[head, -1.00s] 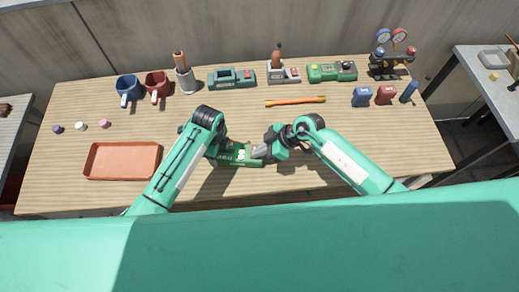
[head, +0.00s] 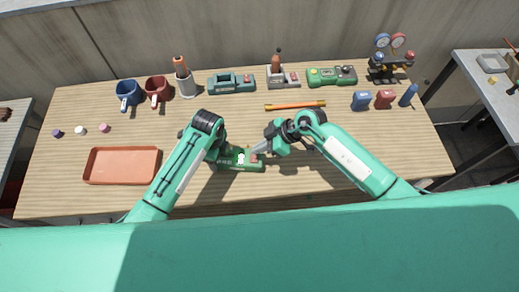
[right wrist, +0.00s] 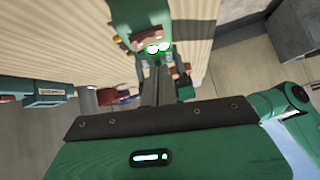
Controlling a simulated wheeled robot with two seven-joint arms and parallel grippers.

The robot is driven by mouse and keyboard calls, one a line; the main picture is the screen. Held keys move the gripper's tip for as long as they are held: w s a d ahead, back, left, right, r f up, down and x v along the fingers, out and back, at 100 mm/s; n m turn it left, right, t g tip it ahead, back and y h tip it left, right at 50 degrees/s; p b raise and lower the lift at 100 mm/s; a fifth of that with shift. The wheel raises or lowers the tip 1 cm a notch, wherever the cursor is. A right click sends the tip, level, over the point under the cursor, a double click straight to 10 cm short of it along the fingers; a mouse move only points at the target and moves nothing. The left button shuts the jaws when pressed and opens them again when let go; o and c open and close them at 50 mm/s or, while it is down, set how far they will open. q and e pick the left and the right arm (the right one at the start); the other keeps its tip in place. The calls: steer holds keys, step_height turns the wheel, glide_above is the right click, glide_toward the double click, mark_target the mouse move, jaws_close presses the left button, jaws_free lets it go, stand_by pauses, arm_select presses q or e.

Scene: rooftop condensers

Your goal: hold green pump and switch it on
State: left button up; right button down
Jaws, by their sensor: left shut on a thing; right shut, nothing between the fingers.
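The green pump (head: 247,165) lies on the wooden table in front of me, with small white spots and a reddish part on its top. It also shows at the top of the right wrist view (right wrist: 125,12). My left gripper (head: 222,157) is shut on the pump's left part; its arm hides some of that end. My right gripper (head: 255,151) is shut and empty, its fingertips close to the reddish part at the pump's right end. In the right wrist view, the closed fingers (right wrist: 155,75) point at the pump. I cannot tell whether they touch it.
An orange tray (head: 122,165) lies at the left. An orange stick (head: 295,105) lies behind my right gripper. Mugs (head: 129,92), a teal device (head: 231,82), another green device (head: 331,76) and a gauge set (head: 390,62) line the back. Small cans (head: 362,99) stand at the right.

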steer(key=s+v, duration=0.1)
steer(key=v, duration=0.9)
steer(key=shift+s+r, duration=0.4)
steer(key=shift+r, duration=0.1)
steer(key=shift+a, duration=0.15)
arm_select(q)
steer(key=o, duration=1.6)
steer(key=shift+r, duration=0.1)
arm_select(e)
steer(key=shift+r, duration=0.1)
arm_select(q)
step_height(320, 180, up, 9)
steer(key=p, duration=1)
arm_select(e)
step_height(320, 180, up, 10)
steer(key=shift+f, duration=0.25)
